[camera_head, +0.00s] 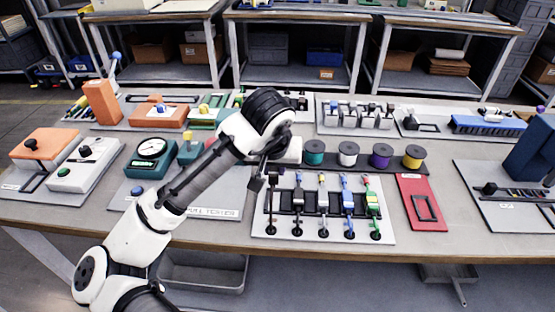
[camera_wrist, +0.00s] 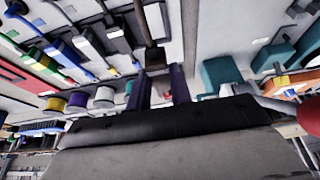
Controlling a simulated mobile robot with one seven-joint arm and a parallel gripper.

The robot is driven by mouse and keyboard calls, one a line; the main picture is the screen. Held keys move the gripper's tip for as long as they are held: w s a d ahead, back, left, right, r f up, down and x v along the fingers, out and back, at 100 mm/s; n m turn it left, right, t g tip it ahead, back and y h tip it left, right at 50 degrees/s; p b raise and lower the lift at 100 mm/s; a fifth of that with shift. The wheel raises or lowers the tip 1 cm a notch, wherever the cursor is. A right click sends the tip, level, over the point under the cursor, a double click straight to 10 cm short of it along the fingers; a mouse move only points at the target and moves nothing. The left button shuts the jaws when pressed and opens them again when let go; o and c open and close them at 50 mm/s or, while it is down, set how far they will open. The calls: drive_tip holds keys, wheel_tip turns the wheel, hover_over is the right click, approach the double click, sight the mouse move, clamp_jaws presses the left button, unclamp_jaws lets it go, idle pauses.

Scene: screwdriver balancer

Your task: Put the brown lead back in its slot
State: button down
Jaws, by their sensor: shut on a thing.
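My gripper (camera_head: 260,182) is low over the left edge of the white lead board (camera_head: 385,235). In the wrist view its two dark fingers (camera_wrist: 160,73) are shut on a dark brown block with a thin stem, which I take as the brown lead (camera_wrist: 152,57). The stem runs up out of the top of that view. In the head view the dark leftmost lead (camera_head: 271,205) is beside my gripper. Grey, yellow, blue and green leads stand in a row to its right, across a black slotted rack (camera_head: 310,201). I cannot tell whether the brown lead is seated in a slot.
Green, white, purple and yellow spools (camera_head: 381,156) stand behind the rack. A red board (camera_head: 421,204) is to the right. A teal device with a gauge (camera_head: 150,158) is to the left. The table's front strip is clear.

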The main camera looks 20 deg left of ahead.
drive_tip(key=shift+s+f+b, duration=0.15)
drive_tip(key=shift+f+b, duration=0.45)
drive_tip(key=shift+f, duration=0.15)
wheel_tip(320, 180, down, 6)
drive_tip(key=b, duration=0.4)
drive_tip(key=shift+f+b, duration=0.5)
drive_tip(key=shift+f, duration=0.05)
idle(0.6)
drive_tip(key=c, duration=1.2)
unclamp_jaws()
drive_tip(key=p+v, duration=0.1)
drive_tip(key=v, duration=1.3)
drive_tip(key=shift+d, duration=0.1)
